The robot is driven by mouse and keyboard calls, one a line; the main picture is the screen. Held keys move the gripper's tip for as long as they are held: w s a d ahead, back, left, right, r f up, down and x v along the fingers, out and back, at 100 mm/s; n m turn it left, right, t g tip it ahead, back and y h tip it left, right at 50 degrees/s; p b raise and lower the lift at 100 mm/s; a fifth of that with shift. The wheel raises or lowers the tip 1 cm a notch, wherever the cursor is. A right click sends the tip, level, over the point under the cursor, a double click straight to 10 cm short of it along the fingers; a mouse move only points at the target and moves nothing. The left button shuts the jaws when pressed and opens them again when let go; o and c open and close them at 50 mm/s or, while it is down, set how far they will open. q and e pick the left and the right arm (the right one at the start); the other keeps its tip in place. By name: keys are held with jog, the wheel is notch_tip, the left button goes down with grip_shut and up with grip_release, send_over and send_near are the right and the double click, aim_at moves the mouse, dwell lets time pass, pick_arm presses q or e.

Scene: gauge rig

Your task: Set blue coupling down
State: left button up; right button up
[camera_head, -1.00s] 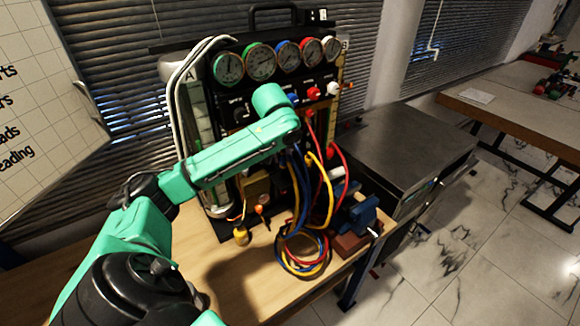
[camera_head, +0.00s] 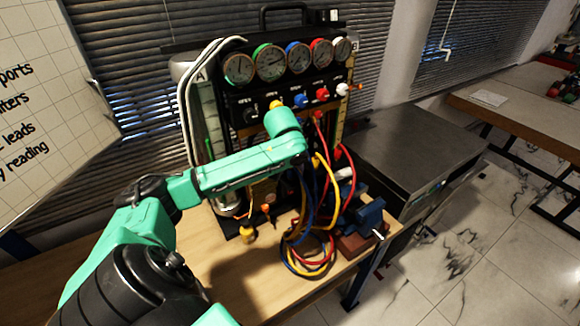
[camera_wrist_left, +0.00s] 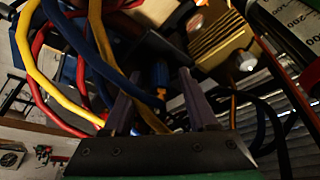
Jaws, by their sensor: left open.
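My left arm reaches across the gauge rig (camera_head: 290,95), and its wrist end hides the left gripper in the head view. In the left wrist view the left gripper (camera_wrist_left: 156,86) has its two dark fingers apart. A small blue piece (camera_wrist_left: 160,72), which looks like the blue coupling, shows beyond and between the fingertips. I cannot tell whether it touches anything there. A blue hose (camera_wrist_left: 88,50) runs close by on the left. The coupling cannot be picked out in the head view. My right gripper is not in view.
Red, yellow and blue hoses (camera_head: 310,262) hang in a loop at the bench's (camera_head: 225,282) front. A blue vise (camera_head: 366,216) stands right of them. In the wrist view a brass block (camera_wrist_left: 222,40) is close to the right finger. Bare bench lies at front left.

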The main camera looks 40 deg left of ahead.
pick_arm(q)
jog(key=b+v, duration=0.1)
jog(key=v, duration=1.1)
jog(key=shift+b, duration=0.35)
